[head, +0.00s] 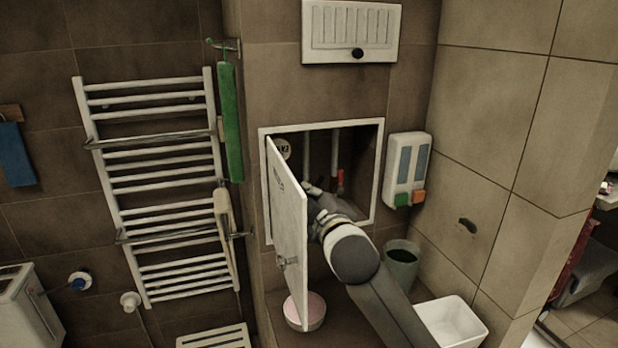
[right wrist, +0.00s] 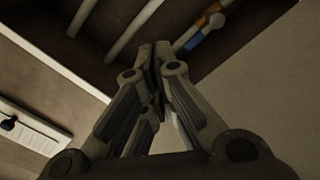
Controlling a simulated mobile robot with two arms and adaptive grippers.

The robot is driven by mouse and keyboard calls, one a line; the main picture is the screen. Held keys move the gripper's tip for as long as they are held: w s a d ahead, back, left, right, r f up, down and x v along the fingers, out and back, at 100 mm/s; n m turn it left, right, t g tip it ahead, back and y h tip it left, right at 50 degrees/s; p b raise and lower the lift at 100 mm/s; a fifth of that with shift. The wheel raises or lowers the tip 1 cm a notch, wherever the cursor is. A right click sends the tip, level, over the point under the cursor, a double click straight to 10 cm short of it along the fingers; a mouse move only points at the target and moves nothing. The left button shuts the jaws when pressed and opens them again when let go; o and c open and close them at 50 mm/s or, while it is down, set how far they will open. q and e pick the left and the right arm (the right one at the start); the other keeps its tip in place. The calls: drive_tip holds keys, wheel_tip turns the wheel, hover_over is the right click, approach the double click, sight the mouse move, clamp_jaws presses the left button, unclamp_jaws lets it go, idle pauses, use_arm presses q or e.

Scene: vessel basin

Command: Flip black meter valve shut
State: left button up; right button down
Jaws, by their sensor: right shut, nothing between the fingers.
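My right gripper (head: 312,188) reaches into the open wall cabinet (head: 378,195), partly hidden by the door and my own arm. In the right wrist view its fingers (right wrist: 158,52) are closed together with nothing between them, pointing toward the pipes. A round meter face (head: 283,148) shows at the cabinet's upper left. A red valve handle (head: 340,180) sits on the right pipe. In the right wrist view a pipe carries a blue part (right wrist: 193,42) and an orange-brown part (right wrist: 208,31). I cannot make out a black valve handle. My left gripper is not in view.
The white cabinet door (head: 287,215) stands open close to the left of my arm. A dispenser (head: 407,168) hangs right of the cabinet. Below are a pink-filled bowl (head: 304,311), a dark bin (head: 402,265) and a white basin (head: 450,322). A towel rack (head: 155,185) is at left.

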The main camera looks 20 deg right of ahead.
drive_tip(key=w+d+p, duration=0.1)
drive_tip(key=w, duration=0.2)
drive_tip(key=w+d+f+p, duration=0.1)
drive_tip(key=w, duration=0.3)
drive_tip(key=w+d+f+p, duration=0.1)
drive_tip(key=w+p, duration=0.1)
drive_tip(key=w, duration=0.1)
drive_tip(key=shift+w+d+f, duration=0.1)
drive_tip(key=shift+w+d, duration=0.15)
drive_tip(key=shift+w, duration=0.1)
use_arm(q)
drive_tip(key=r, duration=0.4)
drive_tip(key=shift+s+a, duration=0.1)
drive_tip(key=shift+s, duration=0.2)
use_arm(e)
drive_tip(key=shift+a, duration=0.15)
